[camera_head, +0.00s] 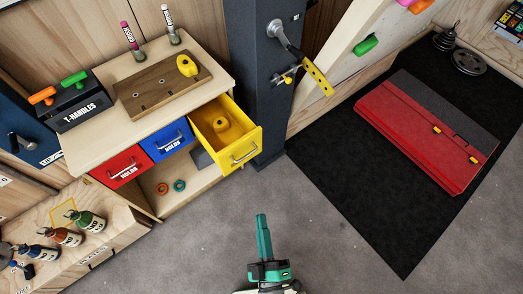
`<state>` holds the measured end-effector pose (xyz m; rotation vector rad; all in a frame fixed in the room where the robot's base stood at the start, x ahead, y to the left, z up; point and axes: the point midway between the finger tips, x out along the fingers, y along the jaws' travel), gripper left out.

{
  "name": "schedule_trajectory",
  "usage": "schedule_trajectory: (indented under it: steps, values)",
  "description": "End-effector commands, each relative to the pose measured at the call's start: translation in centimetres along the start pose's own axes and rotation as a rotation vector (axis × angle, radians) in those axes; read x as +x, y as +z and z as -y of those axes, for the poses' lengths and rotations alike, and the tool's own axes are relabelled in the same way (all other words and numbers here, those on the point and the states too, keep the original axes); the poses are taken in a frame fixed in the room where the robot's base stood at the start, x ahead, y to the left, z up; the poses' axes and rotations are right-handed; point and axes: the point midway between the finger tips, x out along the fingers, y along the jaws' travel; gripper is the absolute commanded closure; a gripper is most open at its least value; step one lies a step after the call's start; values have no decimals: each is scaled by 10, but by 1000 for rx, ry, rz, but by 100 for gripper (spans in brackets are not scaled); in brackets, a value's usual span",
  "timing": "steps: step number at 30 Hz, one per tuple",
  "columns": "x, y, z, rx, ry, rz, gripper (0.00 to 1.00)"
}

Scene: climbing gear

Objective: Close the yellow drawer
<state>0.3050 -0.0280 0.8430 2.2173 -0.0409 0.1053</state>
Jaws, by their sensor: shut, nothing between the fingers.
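The yellow drawer (254,148) is pulled out of the right end of the wooden cabinet (86,148). It has a metal bar handle on its front and a yellow climbing hold (228,131) inside. My gripper (263,222) is at the bottom middle, over the grey floor, below and apart from the drawer front. Its green fingers are together with nothing between them.
Closed red (119,168) and blue (164,141) drawers sit left of the yellow one. A dark post (258,80) with a lever handle stands just behind it. A red folded mat (415,135) lies on black flooring at right. The floor around my gripper is clear.

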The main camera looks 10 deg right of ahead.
Motion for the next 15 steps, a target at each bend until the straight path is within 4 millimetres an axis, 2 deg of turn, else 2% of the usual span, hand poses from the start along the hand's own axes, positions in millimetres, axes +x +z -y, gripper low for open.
schedule_trajectory:
  steps: [1,11,15]
  values:
    - [12,8,1,-117,24,-29,100]
    - [80,53,26,-921,116,-212,100]
    - [108,79,38,-1239,138,-286,100]
